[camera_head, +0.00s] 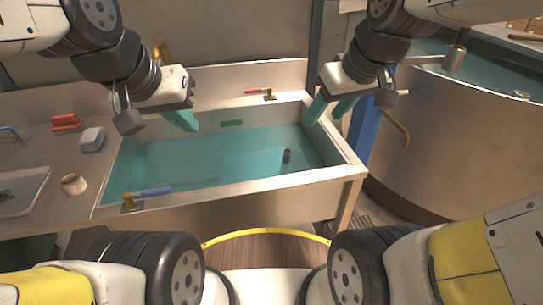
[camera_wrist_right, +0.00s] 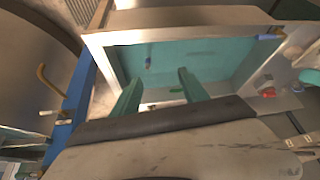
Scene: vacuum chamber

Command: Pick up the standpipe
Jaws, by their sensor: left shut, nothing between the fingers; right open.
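A small upright cylinder, dark with a blue part, which I take to be the standpipe (camera_head: 287,156), is in the right part of the teal basin (camera_head: 215,165). It also shows in the right wrist view as a small blue and dark piece (camera_wrist_right: 148,60). My left gripper (camera_head: 187,124) is shut and empty above the basin's back left. My right gripper (camera_head: 325,112) is open and empty above the basin's back right corner. In the right wrist view its two teal fingers (camera_wrist_right: 160,78) are apart, with the standpipe beyond them and not touching.
A blue-handled valve (camera_head: 150,191) sits at the basin's front left, a red-handled one (camera_head: 262,92) at the back rim. A red item (camera_head: 66,122), a grey box (camera_head: 91,139) and a cup (camera_head: 74,183) stand on the left counter. A large round tank (camera_head: 460,140) is at right.

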